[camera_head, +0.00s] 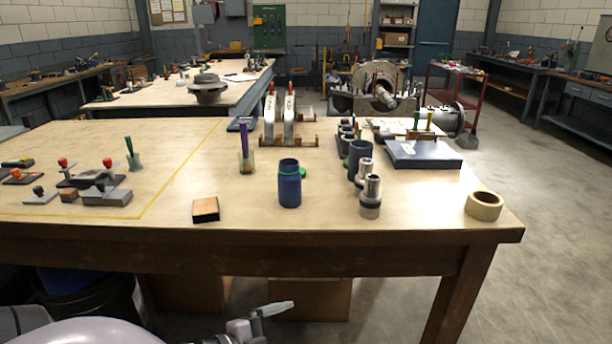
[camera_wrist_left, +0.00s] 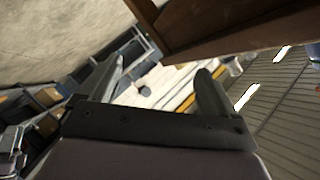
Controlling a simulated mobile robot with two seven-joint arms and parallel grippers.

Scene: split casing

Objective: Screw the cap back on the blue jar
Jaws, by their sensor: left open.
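The blue jar (camera_head: 289,188) stands upright on the near workbench, right of the middle of its front part. A green band shows just below its top. A small green round thing (camera_head: 303,173) lies behind its right side, partly hidden by the jar; it may be the cap, but I cannot tell for sure. My left gripper (camera_wrist_left: 162,82) is open and empty in the left wrist view, tilted, with the jar out of that view. A grey gripper part shows at the bottom of the head view, below the bench edge and apart from the jar. My right gripper is not in view.
On the workbench (camera_head: 350,226), a sanding block (camera_head: 205,210) lies left of the jar. A purple-handled tool in a cup (camera_head: 246,161) stands behind it. Metal cylinders (camera_head: 370,197) and a tape roll (camera_head: 485,205) are to the right. The bench front between block and cylinders is clear.

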